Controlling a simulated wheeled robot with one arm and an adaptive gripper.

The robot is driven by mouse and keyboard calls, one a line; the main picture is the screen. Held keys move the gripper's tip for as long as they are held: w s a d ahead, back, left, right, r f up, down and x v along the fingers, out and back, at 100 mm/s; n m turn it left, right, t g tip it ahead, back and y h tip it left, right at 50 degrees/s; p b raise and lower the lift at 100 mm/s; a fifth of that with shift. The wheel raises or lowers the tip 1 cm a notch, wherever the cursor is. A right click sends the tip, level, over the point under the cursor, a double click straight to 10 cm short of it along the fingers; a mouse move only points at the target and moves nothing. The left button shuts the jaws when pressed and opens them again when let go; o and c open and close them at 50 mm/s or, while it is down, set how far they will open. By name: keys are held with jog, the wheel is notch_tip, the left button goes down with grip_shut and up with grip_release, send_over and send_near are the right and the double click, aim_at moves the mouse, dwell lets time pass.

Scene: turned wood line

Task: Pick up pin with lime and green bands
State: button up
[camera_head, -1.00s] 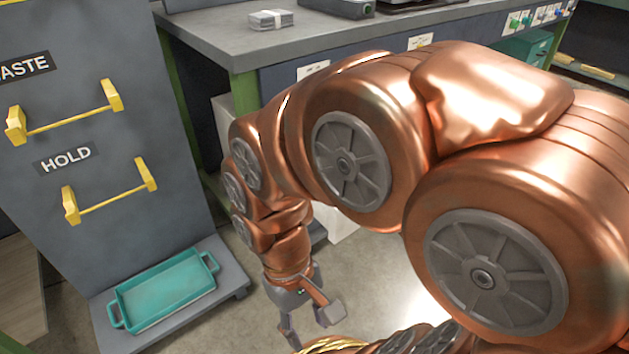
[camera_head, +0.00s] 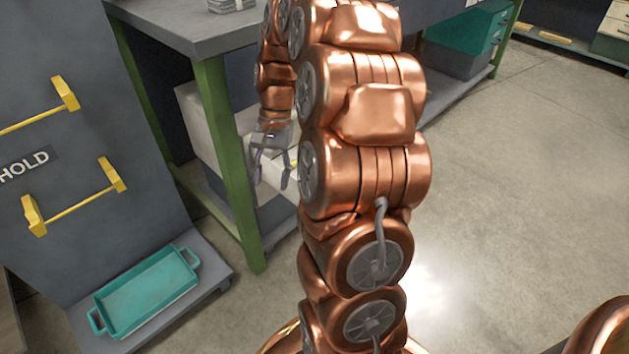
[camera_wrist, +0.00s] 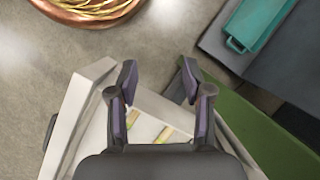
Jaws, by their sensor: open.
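My gripper (camera_head: 270,178) hangs beside the green bench leg, fingers apart and empty. In the wrist view my gripper (camera_wrist: 159,82) is open above a white bin (camera_wrist: 76,112). Inside the bin, partly hidden behind my fingers, lie pale pieces. One banded piece (camera_wrist: 164,134) shows yellow-green between the fingers, and another yellowish bit (camera_wrist: 132,118) shows by the left finger. They may be banded pins, but I cannot tell whether one is the pin with lime and green bands. In the head view the white bin (camera_head: 197,118) stands partly under the bench, and its contents are mostly hidden.
The bench (camera_head: 165,22) has a green leg (camera_head: 228,165) close to my gripper. A teal tray (camera_head: 150,288) sits on a grey ledge (camera_head: 212,280) below the HOLD panel (camera_head: 75,150). Open floor (camera_head: 500,200) lies to the right.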

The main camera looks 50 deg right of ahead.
jog(key=d+f+m, duration=0.1)
jog(key=d+m, duration=0.1)
jog(key=d, duration=0.4)
jog(key=d+f+m+t, duration=0.1)
jog(key=d+f+m, duration=0.1)
jog(key=d, duration=0.4)
jog(key=w+d+f+m+t, duration=0.1)
jog(key=d+f+m, duration=0.1)
jog(key=d, duration=0.5)
jog(key=shift+m+y, duration=0.4)
jog(key=shift+m, duration=0.2)
jog(key=shift+f+b, duration=0.3)
jog(key=shift+f, duration=0.45)
jog(key=shift+w+b+x, duration=0.15)
jog(key=shift+b+x, duration=0.65)
jog(key=shift+x, duration=0.75)
jog(key=shift+w+b+x, duration=0.2)
jog(key=shift+b+x, duration=0.55)
jog(key=shift+x, duration=0.85)
jog(key=c, duration=0.9)
